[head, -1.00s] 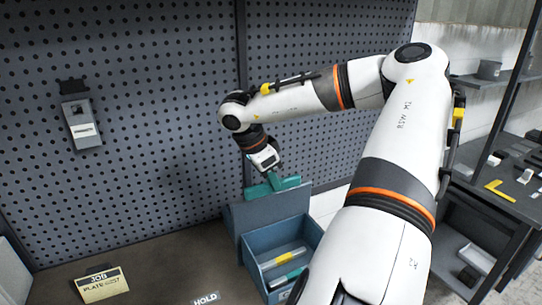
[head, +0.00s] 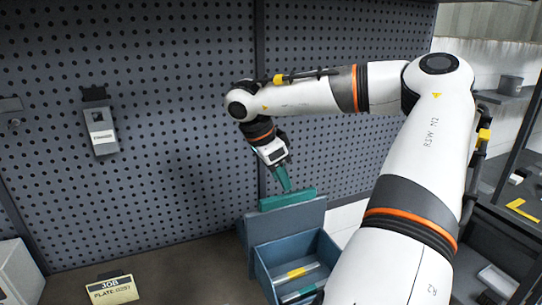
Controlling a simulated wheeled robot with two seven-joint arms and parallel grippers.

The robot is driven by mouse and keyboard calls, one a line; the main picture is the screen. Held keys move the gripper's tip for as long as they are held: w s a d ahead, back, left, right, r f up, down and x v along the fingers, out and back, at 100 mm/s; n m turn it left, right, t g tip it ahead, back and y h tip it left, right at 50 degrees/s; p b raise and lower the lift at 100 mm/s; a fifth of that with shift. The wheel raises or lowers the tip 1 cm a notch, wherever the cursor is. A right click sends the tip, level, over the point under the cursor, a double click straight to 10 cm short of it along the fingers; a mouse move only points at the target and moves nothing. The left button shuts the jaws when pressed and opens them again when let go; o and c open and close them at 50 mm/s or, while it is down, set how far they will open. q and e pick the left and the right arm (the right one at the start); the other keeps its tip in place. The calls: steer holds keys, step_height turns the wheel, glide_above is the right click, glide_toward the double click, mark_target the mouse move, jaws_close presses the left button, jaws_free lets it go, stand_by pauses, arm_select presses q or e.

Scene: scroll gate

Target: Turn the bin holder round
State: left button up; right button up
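The bin holder is a blue-grey unit with an upright back panel (head: 305,219) and an open-topped blue bin (head: 325,247) in front. A teal bar (head: 296,198) runs along the panel's top edge. My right gripper (head: 286,188) points down just above this bar, its teal fingers seen nearly edge-on. The fingertips meet the bar in the picture; I cannot tell whether they touch it or how wide they are apart. Inside the bin lie items with yellow and teal parts. My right forearm covers the bin's lower right. My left gripper is out of view.
A pegboard wall (head: 170,120) stands behind, with a grey labelled device (head: 100,130) hung on it. A job plate (head: 111,289) sits on the brown bench (head: 185,262). A pale box (head: 18,272) is at far left. Shelving with a yellow part (head: 522,209) stands at right.

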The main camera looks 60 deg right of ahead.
steer(key=v, duration=0.7)
steer(key=shift+b, duration=0.4)
steer(key=shift+w, duration=0.1)
